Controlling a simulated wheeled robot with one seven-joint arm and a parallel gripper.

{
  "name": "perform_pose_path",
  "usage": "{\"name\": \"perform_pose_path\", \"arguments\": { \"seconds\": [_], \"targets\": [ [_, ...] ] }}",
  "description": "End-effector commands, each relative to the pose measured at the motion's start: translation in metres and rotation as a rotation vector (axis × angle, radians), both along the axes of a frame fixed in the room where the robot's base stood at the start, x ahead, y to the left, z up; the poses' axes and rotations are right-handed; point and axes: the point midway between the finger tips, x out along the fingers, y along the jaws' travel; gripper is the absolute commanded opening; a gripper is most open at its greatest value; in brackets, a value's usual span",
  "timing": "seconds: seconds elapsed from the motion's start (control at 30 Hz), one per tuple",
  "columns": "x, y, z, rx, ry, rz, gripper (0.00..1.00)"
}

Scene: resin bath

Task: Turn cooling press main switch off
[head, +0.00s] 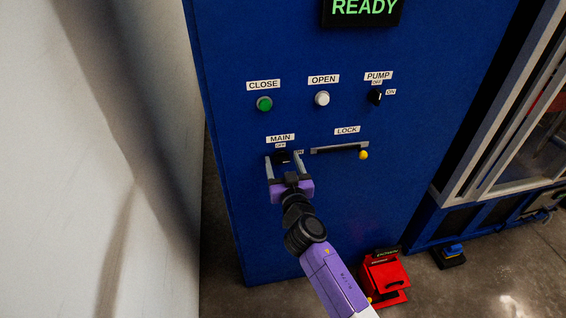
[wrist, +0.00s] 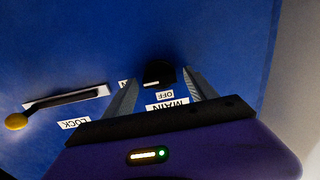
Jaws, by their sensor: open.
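The main switch (head: 282,158) is a black rotary knob on the blue cooling press panel (head: 320,210), below the MAIN label (head: 280,138). In the head view my gripper partly covers it. In the wrist view, upside down, the knob (wrist: 158,73) shows with a pale line on it, beside the OFF tag (wrist: 164,95). My gripper (head: 284,163) is open, its two fingers on either side of the knob. In the wrist view the fingertips (wrist: 160,77) are apart, with the knob between them near their ends. I cannot tell whether a finger touches it.
The LOCK lever with its yellow knob (head: 363,155) lies close to the right of my gripper. Above are the green CLOSE button (head: 265,104), white OPEN button (head: 322,98) and PUMP switch (head: 376,97). A pale wall (head: 100,160) stands left; a red device (head: 385,275) is low right.

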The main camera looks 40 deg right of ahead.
Motion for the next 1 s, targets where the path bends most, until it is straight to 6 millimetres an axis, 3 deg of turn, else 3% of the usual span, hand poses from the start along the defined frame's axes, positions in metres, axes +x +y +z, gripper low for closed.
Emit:
{"name": "perform_pose_path", "arguments": {
  "seconds": [0.07, 0.37, 0.67, 1.0],
  "targets": [
    [-0.0001, 0.0002, -0.0001, 0.0, 0.0, 0.0, 0.64],
    [-0.0003, 0.0004, -0.0002, 0.0, 0.0, 0.0, 0.05],
    [-0.0002, 0.001, -0.0008, -0.028, 0.02, 0.001, 0.03],
    [0.0003, 0.0019, -0.0013, -0.208, 0.141, 0.002, 0.03]
  ]
}}
